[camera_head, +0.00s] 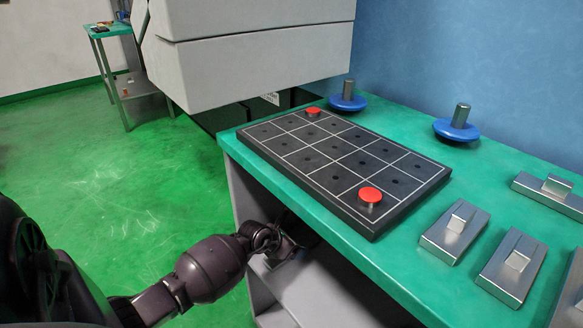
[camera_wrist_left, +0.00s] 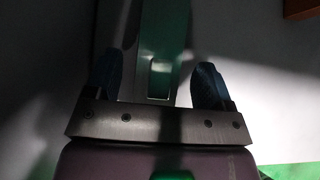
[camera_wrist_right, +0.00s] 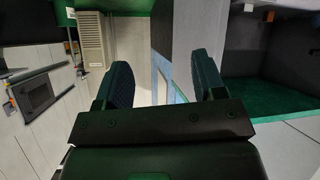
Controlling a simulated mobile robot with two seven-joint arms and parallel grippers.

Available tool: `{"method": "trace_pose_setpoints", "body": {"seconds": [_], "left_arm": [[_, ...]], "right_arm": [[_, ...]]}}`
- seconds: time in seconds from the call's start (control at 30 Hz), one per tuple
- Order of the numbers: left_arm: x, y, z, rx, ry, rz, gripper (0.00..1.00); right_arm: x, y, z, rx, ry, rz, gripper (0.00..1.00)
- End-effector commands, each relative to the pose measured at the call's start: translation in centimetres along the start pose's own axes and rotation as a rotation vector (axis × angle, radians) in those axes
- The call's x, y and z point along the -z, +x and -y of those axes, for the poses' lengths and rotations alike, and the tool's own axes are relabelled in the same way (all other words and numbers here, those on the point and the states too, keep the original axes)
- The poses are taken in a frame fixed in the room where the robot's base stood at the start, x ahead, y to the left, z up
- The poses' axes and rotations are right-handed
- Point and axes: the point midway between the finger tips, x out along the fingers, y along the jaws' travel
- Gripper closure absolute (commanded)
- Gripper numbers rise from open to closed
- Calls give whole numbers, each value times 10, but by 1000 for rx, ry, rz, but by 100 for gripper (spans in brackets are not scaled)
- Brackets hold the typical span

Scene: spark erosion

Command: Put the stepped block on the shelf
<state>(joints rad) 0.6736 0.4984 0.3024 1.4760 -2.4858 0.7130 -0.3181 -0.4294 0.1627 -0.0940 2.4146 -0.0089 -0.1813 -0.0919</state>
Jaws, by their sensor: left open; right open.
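Silvery stepped blocks, each a flat base with a smaller block on top, lie on the green bench top: one near the black plate (camera_head: 455,232), one in front (camera_head: 512,265), one farther right (camera_head: 550,196). The grey shelf (camera_head: 312,290) is under the bench top. My left gripper (camera_head: 284,246) reaches in below the bench edge, partly hidden. In the left wrist view its fingers (camera_wrist_left: 160,88) are open around a long, shiny, green-tinted piece (camera_wrist_left: 165,40) that looks like a stepped block; contact cannot be told. My right gripper (camera_wrist_right: 163,82) is open and empty, away from the bench blocks.
A black gridded plate (camera_head: 330,160) with two red knobs lies on the bench top (camera_head: 400,255). Two blue discs with metal pins (camera_head: 347,97) (camera_head: 457,125) stand behind it. A large grey machine housing (camera_head: 255,60) overhangs the back left. The green floor at left is open.

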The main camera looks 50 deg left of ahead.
Motion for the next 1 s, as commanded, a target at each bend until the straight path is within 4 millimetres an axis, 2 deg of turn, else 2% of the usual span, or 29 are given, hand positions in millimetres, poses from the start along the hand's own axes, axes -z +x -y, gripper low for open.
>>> {"method": "trace_pose_setpoints", "body": {"seconds": [0.17, 0.7, 1.0], "left_arm": [[-5, -13, -1, -1, 0, 4, 24], [-7, -103, 0, -1, 1, 7, 24], [-3, -122, 0, 0, 0, 1, 24]], "right_arm": [[5, -1, -1, -2, -7, 3, 37], [9, -5, 2, 19, -49, 115, 37], [5, -7, 1, 16, -29, 127, 37]]}}
